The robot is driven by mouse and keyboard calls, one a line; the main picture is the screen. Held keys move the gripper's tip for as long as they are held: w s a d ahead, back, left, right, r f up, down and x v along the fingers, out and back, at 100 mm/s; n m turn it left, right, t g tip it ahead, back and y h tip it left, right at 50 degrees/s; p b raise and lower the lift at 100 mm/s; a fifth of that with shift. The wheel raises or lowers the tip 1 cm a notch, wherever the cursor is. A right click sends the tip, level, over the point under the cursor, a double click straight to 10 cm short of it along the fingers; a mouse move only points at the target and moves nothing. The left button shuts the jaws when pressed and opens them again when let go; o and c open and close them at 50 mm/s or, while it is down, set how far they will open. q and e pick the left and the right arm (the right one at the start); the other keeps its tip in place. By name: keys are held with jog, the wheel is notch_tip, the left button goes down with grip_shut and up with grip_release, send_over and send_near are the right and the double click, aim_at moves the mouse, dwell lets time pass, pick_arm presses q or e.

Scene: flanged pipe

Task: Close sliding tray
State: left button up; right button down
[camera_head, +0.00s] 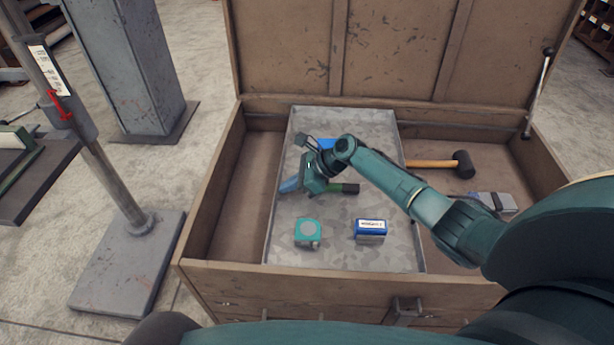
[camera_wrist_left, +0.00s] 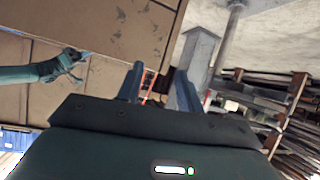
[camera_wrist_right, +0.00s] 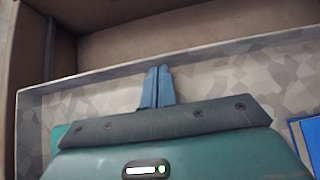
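The sliding tray (camera_head: 385,250) is a grey mottled metal tray in the middle of an open wooden chest (camera_head: 200,235). My right gripper (camera_head: 284,187) is inside the tray at its left wall, fingers pointing at that wall. In the right wrist view its blue fingers (camera_wrist_right: 157,72) are together, with their tips at the tray wall (camera_wrist_right: 100,75); whether they touch it I cannot tell. My left gripper (camera_wrist_left: 158,80) is open and empty in the left wrist view, away from the tray; the head view does not show its fingers.
The tray holds a teal tape measure (camera_head: 307,232), a blue-and-white box (camera_head: 370,230) and a green-and-black tool (camera_head: 343,188). A hammer (camera_head: 440,163) and a grey device (camera_head: 495,202) lie in the chest right of the tray. The chest floor left of the tray is clear.

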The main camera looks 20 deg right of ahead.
pick_arm(q)
jog(key=f+b, duration=0.1)
jog(key=b, duration=0.2)
jog(key=shift+d+f+n, duration=0.15)
jog(key=shift+f+n, duration=0.05)
jog(key=shift+n, duration=0.1)
pick_arm(e)
jog(key=w+a, duration=0.7)
jog(key=a, duration=0.6)
jog(key=shift+w+a, duration=0.15)
jog(key=shift+a, duration=0.1)
